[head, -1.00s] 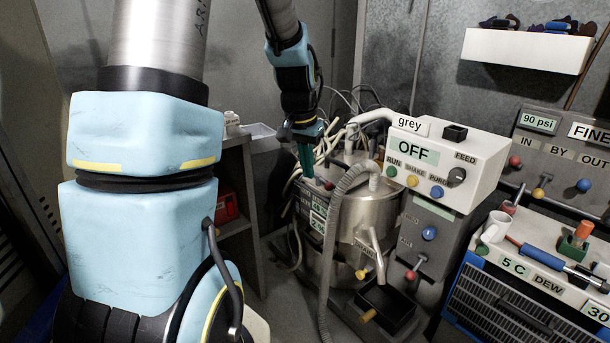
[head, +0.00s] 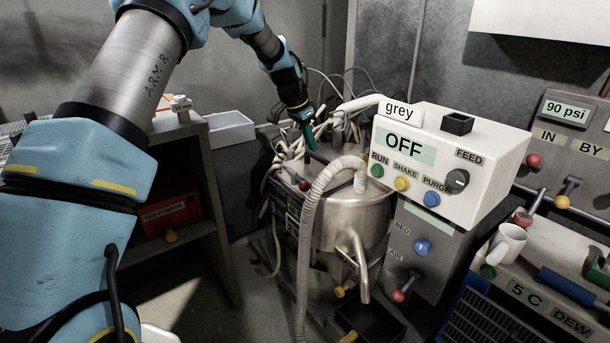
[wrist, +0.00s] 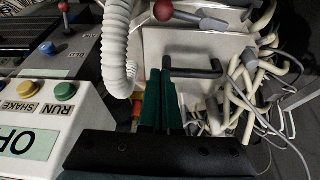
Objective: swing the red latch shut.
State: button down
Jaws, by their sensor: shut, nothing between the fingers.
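A red ball knob (head: 304,185) sits on top of the dark box beside the steel drum (head: 345,235). In the wrist view the red knob (wrist: 163,11) shows at the top edge, with a grey lever running right from it. I take it for the red latch; whether it stands open or shut I cannot tell. My gripper (head: 311,146) is above and behind the knob, apart from it. In the wrist view my gripper's green fingers (wrist: 161,78) are shut and empty, near a black bar handle (wrist: 194,71) on a pale lid.
A ribbed grey hose (head: 318,205) arches close by the knob. The white OFF control box (head: 455,150) stands right of my gripper. Pale cables (wrist: 245,95) bunch beside the lid. A shelf with a red box (head: 170,215) stands left.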

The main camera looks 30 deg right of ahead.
aim_at(297, 179)
jog(key=p+x, duration=0.1)
jog(key=x, duration=0.8)
jog(key=shift+s+f, duration=0.15)
jog(key=shift+s+a+f+p, duration=0.1)
jog(key=shift+a+f+p, duration=0.15)
jog(key=shift+a+f, duration=0.25)
jog(key=shift+s+a+f+p, duration=0.1)
jog(key=shift+a+f+p, duration=0.15)
jog(key=shift+a, duration=0.45)
jog(key=shift+a+f, duration=0.35)
jog(key=shift+a, duration=0.15)
